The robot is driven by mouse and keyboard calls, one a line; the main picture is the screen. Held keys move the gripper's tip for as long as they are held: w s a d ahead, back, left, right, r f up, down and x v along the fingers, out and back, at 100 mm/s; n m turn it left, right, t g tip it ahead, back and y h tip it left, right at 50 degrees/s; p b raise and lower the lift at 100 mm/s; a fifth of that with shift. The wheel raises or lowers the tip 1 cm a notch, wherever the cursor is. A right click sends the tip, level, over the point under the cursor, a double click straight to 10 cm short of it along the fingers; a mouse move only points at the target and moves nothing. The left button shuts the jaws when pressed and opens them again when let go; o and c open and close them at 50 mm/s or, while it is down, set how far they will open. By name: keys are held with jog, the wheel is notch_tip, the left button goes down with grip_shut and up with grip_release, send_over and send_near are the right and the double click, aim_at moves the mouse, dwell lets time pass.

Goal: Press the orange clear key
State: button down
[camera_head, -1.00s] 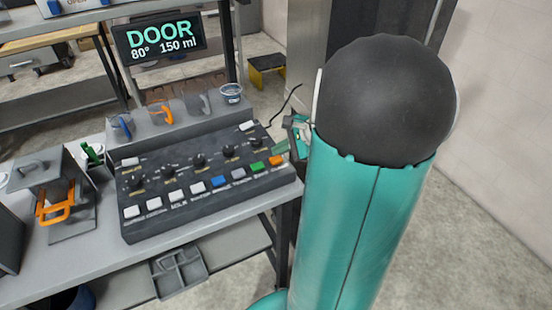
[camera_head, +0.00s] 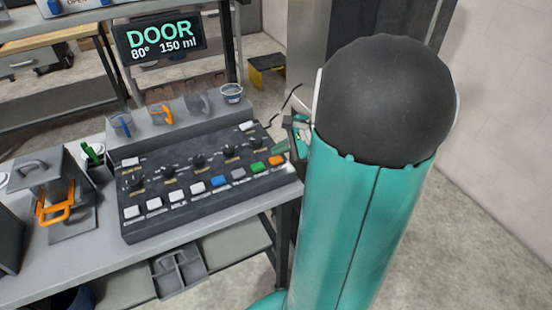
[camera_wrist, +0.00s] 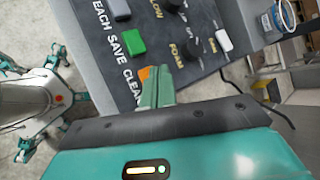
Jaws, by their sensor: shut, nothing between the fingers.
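The orange clear key (camera_head: 277,160) is at the right end of the front key row on the dark control panel (camera_head: 215,160). My gripper (camera_head: 281,147) is at the panel's right end, just above and behind the key in the head view. In the wrist view the shut, empty fingers (camera_wrist: 159,74) point at the panel and partly cover the orange key (camera_wrist: 146,73). The fingertips are beside or over the key; I cannot tell whether they touch it. The lettering "CLEA" shows beside the key.
A green key (camera_head: 257,167) is just left of the orange one, with knobs (camera_head: 229,151) behind. The display (camera_head: 160,37) reads "DOOR 80° 150 ml". Cups (camera_head: 161,113) stand on the ledge behind the panel. A black cable (camera_head: 287,100) runs past its right end.

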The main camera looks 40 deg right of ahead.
aim_at(280, 160)
dwell(0.7)
jog(key=shift+f, duration=0.45)
jog(key=shift+f, duration=0.45)
dwell(0.6)
jog(key=shift+r, duration=0.9)
jog(key=shift+r, duration=2.5)
